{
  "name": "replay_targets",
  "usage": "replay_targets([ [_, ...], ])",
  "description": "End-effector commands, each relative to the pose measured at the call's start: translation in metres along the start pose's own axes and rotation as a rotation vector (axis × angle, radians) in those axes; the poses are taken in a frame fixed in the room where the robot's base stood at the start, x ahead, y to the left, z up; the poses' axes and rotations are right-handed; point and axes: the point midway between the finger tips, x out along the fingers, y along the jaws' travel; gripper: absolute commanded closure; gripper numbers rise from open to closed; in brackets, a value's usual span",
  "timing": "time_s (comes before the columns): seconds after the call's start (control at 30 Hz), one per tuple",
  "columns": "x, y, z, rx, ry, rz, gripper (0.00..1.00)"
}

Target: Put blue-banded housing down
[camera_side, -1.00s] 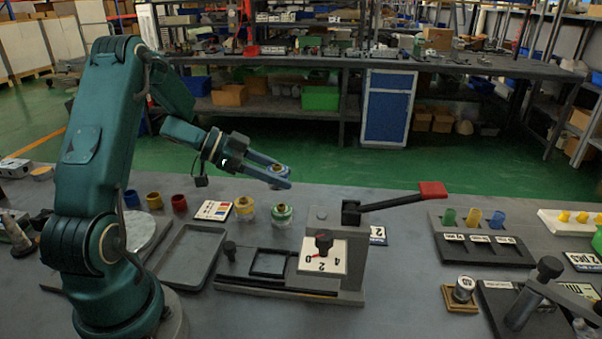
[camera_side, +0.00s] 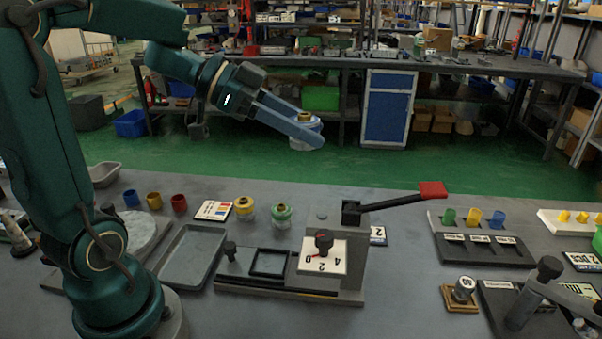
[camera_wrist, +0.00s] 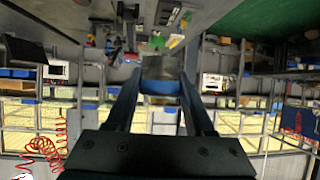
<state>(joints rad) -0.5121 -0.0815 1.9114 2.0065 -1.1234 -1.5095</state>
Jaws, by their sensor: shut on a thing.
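My gripper (camera_side: 312,134) is shut on the blue-banded housing (camera_side: 305,117) and holds it up in the air, well above the bench. In the side view the housing's brass-coloured top shows above the fingers, and the fingers hide part of its body. In the wrist view the housing (camera_wrist: 160,83) sits between the two fingertips, with its blue band across it. On the bench stand a yellow-banded housing (camera_side: 244,210) and a green-banded housing (camera_side: 281,216), side by side.
A fixture with a red-handled lever (camera_side: 400,199) stands mid-bench. Left of it lies an empty grey tray (camera_side: 193,257). Blue, yellow and red rings (camera_side: 179,203) stand behind the tray. A rack with coloured pieces (camera_side: 480,240) is at right. Bench behind the lever looks clear.

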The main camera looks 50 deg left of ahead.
Motion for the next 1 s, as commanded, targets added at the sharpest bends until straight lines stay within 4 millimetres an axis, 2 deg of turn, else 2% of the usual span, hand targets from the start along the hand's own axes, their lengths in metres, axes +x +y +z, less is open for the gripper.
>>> replay_targets([
  [0.1, -0.009, 0.014, -0.012, -0.027, 0.004, -0.072, 1.00],
  [0.2, -0.016, 0.018, -0.016, -0.068, 0.006, -0.149, 1.00],
  [0.4, -0.023, 0.004, -0.009, -0.160, 0.001, -0.300, 1.00],
  [0.57, -0.025, -0.001, -0.010, -0.178, 0.001, -0.332, 1.00],
  [0.77, -0.023, 0.008, -0.005, -0.140, 0.001, -0.252, 1.00],
  [0.87, -0.020, 0.020, -0.004, -0.082, 0.000, -0.140, 1.00],
  [1.0, -0.016, 0.033, 0.008, 0.017, 0.000, 0.057, 1.00],
])
